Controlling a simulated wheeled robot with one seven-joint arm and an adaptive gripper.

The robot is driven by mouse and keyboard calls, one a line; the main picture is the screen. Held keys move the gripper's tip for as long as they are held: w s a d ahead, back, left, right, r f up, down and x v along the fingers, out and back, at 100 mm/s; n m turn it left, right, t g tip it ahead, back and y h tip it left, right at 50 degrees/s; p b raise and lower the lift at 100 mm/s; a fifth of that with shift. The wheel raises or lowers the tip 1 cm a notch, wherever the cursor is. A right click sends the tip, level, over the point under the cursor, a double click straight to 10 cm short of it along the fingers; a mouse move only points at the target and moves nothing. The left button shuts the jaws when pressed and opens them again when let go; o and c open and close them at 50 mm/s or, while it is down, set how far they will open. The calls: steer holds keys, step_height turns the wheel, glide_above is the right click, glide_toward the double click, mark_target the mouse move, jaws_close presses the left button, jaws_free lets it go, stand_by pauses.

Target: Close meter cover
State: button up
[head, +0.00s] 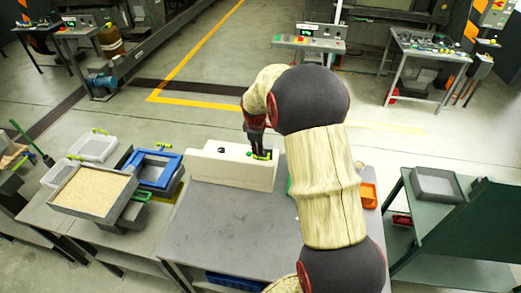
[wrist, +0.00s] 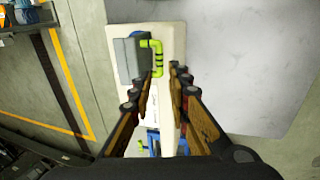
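A long cream-white box (head: 232,168) stands on the grey table. In the wrist view its pale top (wrist: 172,38) runs up the middle. A grey block (wrist: 127,58), which looks like the meter cover, sits on it with a yellow-green handle (wrist: 157,58) on its side. The handle also shows in the head view (head: 262,155). My gripper (wrist: 167,73) is open, with its fingertips close to the handle's lower end. I cannot tell whether they touch it. In the head view my gripper (head: 258,148) hangs over the box's right part. The cover's angle is unclear.
The table's bare grey top (head: 225,215) lies in front of the box. At left are a tray of grain (head: 92,190) and a blue-framed bin (head: 155,170). An orange bin (head: 368,195) is right of my arm. A green bench (head: 460,225) stands further right.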

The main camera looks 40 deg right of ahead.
mark_target(261, 158)
steer(key=x, duration=0.8)
steer(key=shift+d, duration=0.1)
steer(key=c, duration=0.3)
jaws_close()
stand_by(0.3)
